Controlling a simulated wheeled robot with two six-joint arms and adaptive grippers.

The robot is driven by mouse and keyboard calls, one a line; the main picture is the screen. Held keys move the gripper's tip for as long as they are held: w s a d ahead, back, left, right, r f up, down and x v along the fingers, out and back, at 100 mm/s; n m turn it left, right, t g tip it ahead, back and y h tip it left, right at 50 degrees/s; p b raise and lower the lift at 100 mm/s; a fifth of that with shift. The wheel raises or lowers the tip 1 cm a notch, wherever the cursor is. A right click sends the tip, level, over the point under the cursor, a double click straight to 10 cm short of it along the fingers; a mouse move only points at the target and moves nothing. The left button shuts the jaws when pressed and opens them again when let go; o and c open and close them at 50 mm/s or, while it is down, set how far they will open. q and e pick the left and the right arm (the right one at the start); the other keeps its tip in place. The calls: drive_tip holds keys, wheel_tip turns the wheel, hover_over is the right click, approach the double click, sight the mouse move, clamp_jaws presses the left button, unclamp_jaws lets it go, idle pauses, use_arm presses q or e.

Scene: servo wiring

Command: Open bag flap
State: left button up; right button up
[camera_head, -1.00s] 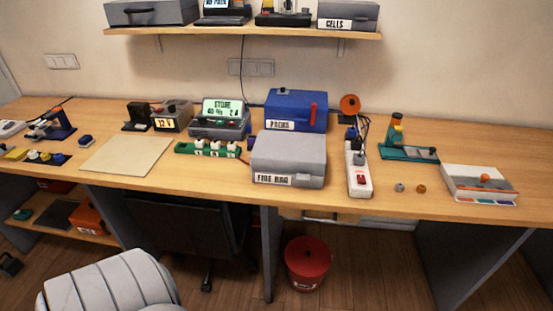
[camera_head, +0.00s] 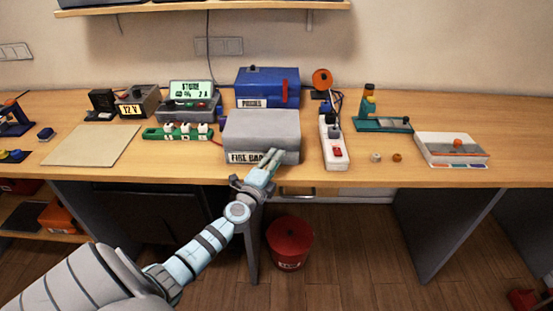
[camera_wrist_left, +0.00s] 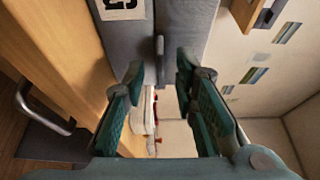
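The grey fire bag (camera_head: 262,128) lies closed on the bench, its label facing the front edge. My left gripper (camera_head: 268,162) is at the bag's front right, overlapping part of the label in the head view. In the left wrist view, the gripper (camera_wrist_left: 158,82) is open, with its two teal fingers wide apart. The bag (camera_wrist_left: 188,25) is just beyond the fingertips, with a small grey tab (camera_wrist_left: 160,45) at its seam, in line with the gap. Nothing is held. I cannot tell whether a finger touches the bag. My right gripper is not in view.
A blue box (camera_head: 268,87) stands behind the bag. A white power strip (camera_head: 333,142) with cables is close on its right. A green strip (camera_head: 178,132) with white sockets is on its left. A beige mat (camera_head: 92,145) lies farther left, bare.

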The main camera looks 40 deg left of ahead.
use_arm(q)
drive_tip(key=shift+w+a, duration=0.15)
drive_tip(key=shift+w, duration=0.55)
drive_tip(key=shift+c, duration=0.2)
clamp_jaws()
